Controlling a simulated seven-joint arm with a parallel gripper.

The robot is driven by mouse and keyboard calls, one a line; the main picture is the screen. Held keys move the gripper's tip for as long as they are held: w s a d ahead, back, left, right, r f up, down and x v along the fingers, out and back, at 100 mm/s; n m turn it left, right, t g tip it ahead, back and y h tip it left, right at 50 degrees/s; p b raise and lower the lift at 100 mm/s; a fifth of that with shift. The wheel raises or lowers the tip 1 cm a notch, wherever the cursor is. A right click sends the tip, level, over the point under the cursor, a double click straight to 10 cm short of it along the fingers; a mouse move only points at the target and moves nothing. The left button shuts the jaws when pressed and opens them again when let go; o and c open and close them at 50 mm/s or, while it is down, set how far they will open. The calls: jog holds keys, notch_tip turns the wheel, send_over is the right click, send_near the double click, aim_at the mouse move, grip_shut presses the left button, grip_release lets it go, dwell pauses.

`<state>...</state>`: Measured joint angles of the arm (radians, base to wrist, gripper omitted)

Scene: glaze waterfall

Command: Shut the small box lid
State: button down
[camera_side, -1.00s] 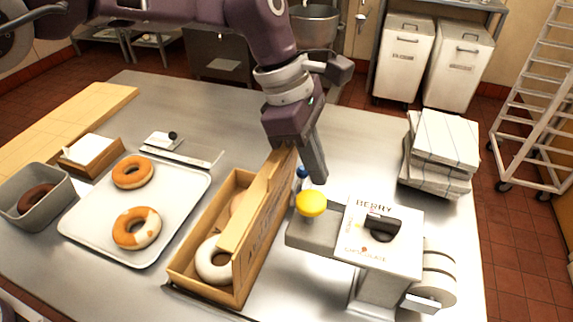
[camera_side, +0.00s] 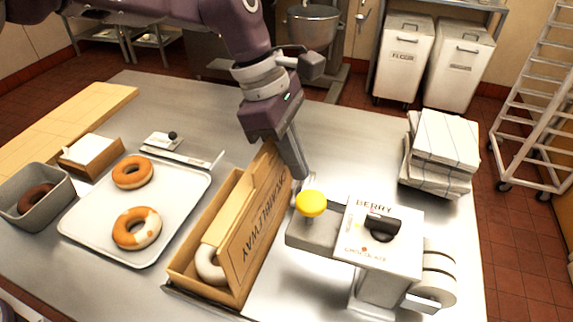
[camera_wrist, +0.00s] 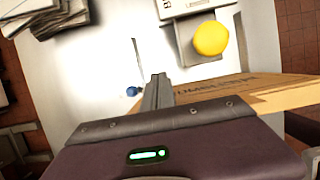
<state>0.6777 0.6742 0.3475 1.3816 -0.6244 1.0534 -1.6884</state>
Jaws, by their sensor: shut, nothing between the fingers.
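The small cardboard box (camera_side: 207,293) sits on the steel table with at least one pale ring doughnut (camera_side: 210,262) inside. Its lid (camera_side: 255,232), printed with lettering, is hinged on the right side and stands partly open, tilted left over the box. My gripper (camera_side: 299,172) is shut and empty, at the lid's far right, against or very close to its outer face. In the wrist view the shut fingers (camera_wrist: 159,84) are beside the lid (camera_wrist: 240,90). The lid hides part of the box's inside.
Right of the box stands a dispenser (camera_side: 380,235) with a yellow knob (camera_side: 311,203), close to my fingers. A tray with doughnuts (camera_side: 185,215) lies left. Stacked cloths (camera_side: 440,150) sit at the back right.

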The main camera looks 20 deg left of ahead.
jog(key=a, duration=0.7)
dwell(0.9)
dwell(0.5)
notch_tip(320, 180, up, 6)
dwell(0.5)
